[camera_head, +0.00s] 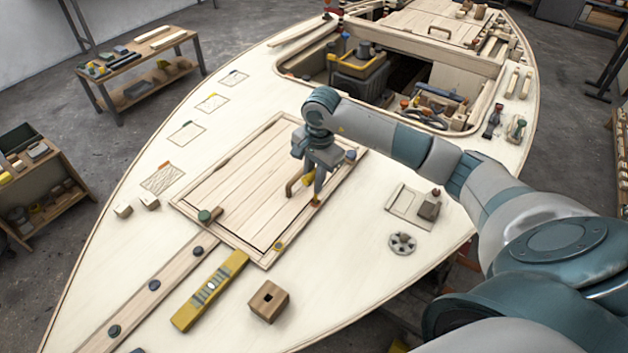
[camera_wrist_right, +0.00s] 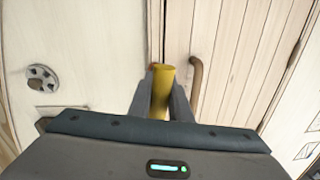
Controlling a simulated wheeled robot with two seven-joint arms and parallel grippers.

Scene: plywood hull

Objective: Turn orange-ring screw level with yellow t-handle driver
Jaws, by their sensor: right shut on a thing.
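My right gripper (camera_head: 312,192) is low over the near right part of the wooden hatch panel (camera_head: 235,185), fingers pointing down. In the right wrist view its two fingers (camera_wrist_right: 161,108) are closed on the yellow handle of the t-handle driver (camera_wrist_right: 162,78). In the head view only a small yellow part of the driver (camera_head: 302,209) shows by the fingers. A small orange spot on the hatch frame, likely the orange-ring screw (camera_head: 316,202), is right at the fingertips. Whether the driver tip sits in it is hidden. My left gripper is not in view.
A brown bent hatch handle (camera_wrist_right: 197,82) stands close beside the driver. A yellow-ringed screw (camera_head: 279,246) and a blue-topped one (camera_head: 350,155) sit along the same frame edge. A yellow level-like bar (camera_head: 186,318) and a wooden block (camera_head: 268,301) lie on the near deck.

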